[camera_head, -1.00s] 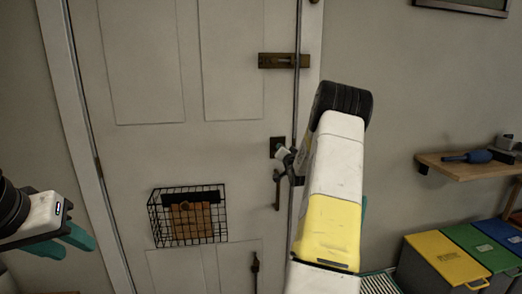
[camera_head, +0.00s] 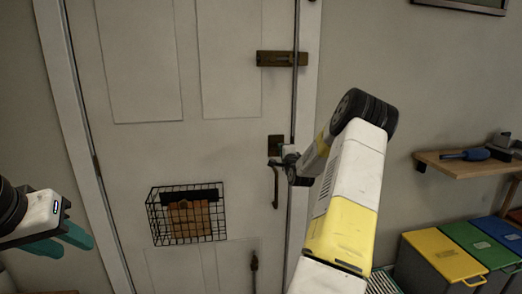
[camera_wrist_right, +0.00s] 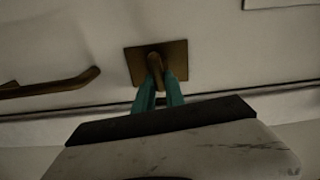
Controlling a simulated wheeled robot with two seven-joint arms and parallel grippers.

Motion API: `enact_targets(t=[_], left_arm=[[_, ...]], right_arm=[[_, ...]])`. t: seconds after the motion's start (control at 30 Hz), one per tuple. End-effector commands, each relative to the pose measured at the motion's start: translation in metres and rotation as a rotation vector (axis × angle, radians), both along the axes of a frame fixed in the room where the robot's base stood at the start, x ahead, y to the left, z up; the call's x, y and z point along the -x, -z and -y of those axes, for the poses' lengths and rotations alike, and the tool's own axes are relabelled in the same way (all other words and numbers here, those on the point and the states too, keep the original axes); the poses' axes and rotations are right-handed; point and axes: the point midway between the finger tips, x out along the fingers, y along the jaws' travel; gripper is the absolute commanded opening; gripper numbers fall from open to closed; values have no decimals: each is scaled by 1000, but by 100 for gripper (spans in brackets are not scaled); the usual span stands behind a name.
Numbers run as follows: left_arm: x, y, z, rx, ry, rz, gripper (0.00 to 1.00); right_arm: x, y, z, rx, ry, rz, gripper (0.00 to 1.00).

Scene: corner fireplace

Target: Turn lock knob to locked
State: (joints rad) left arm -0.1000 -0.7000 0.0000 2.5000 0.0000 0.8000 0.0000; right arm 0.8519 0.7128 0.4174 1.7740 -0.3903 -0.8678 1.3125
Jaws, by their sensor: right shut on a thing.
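The lock knob (camera_wrist_right: 154,62) is a small dark brass piece on a square brass plate (camera_wrist_right: 139,69), seen in the right wrist view. In the head view the plate (camera_head: 274,143) sits on the white door (camera_head: 235,150) near its right edge, above the handle. My right gripper (camera_wrist_right: 160,80) is shut on the knob, with one teal finger on each side of it. In the head view my right gripper (camera_head: 287,156) is small and partly hides the knob. My left gripper (camera_head: 75,243) is open and empty at the far left, away from the door hardware.
A curved door handle (camera_head: 275,188) hangs just below the lock plate. A brass bolt (camera_head: 281,58) is higher up. A black wire basket (camera_head: 186,214) is mounted on the door at left. A wooden shelf (camera_head: 470,166) and coloured bins (camera_head: 445,259) stand at right.

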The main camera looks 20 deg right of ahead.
Motion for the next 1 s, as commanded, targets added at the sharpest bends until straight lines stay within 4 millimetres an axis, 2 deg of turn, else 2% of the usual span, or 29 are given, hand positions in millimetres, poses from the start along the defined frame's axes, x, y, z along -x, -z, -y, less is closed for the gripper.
enact_targets(t=[0.3,0.77,0.8,0.9,1.0], left_arm=[[0,0,0,0,0,0,36],[0,0,0,0,0,0,36],[0,0,0,0,0,0,36],[0,0,0,0,0,0,36],[0,0,0,0,0,0,36]], right_arm=[[0,3,1,-95,1,21,0],[0,3,0,-108,1,24,0],[0,3,0,-108,1,24,16],[0,3,0,-108,1,24,36],[0,2,0,-107,0,25,36]])
